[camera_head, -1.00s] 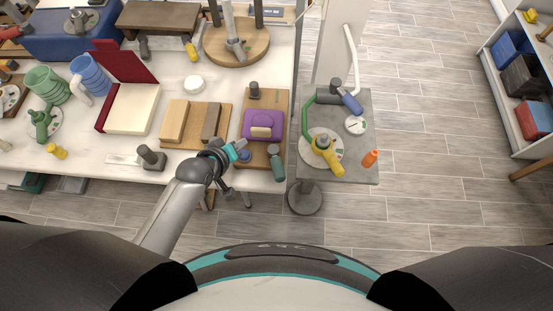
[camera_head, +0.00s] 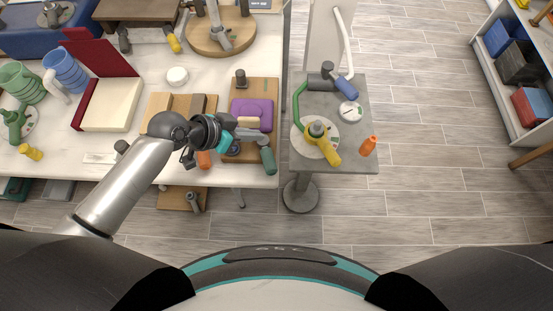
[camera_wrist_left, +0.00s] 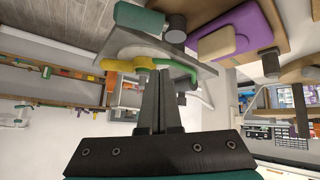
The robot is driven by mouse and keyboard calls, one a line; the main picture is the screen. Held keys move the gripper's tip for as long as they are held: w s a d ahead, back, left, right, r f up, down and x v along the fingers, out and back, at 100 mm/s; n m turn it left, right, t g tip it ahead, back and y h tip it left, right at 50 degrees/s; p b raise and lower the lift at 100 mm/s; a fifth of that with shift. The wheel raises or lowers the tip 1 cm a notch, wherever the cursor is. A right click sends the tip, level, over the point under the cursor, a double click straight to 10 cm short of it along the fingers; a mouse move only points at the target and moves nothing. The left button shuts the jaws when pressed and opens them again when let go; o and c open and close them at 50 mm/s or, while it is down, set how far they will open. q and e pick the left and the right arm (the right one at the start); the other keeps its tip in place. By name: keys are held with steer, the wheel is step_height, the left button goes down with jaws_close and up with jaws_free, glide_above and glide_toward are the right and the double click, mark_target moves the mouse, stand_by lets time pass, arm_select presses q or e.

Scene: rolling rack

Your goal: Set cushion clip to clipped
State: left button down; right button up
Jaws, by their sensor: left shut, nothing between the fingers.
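A purple cushion (camera_head: 252,110) lies on a wooden board (camera_head: 264,90) near the right edge of the white table. A beige piece (camera_head: 247,122), which may be the clip, sits at its near edge. Both also show in the left wrist view, the cushion (camera_wrist_left: 252,22) at upper right and the beige piece (camera_wrist_left: 215,43) beside it. My left gripper (camera_head: 252,134) is shut and empty, just in front of the beige piece. Its fingers (camera_wrist_left: 160,85) point away from the wrist camera. Whether they touch anything is unclear. My right gripper is out of view.
A grey side table (camera_head: 345,157) at right holds a yellow-handled tool (camera_head: 325,143) and an orange bottle (camera_head: 367,146).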

mark_target(273, 160)
arm_select(q)
steer(key=s+m, duration=0.1)
steer(key=s+d+m+g+b, duration=0.1)
steer(key=m, duration=0.1)
steer(key=s+m+g+h, duration=0.1)
steer(key=m, duration=0.1)
steer(key=shift+d+r, duration=0.35)
steer(key=shift+d, duration=0.05)
steer(key=d+f, duration=0.1)
steer(key=f, duration=0.1)
steer(key=d+f+b, duration=0.1)
steer(key=f, duration=0.2)
steer(key=w+d+f, duration=0.1)
steer(key=f, duration=0.2)
steer(key=shift+w+d+b, duration=0.1)
steer(key=shift+d+b, duration=0.2)
steer(key=shift+d, duration=0.05)
steer(key=shift+a+f, duration=0.15)
steer(key=shift+a, duration=0.25)
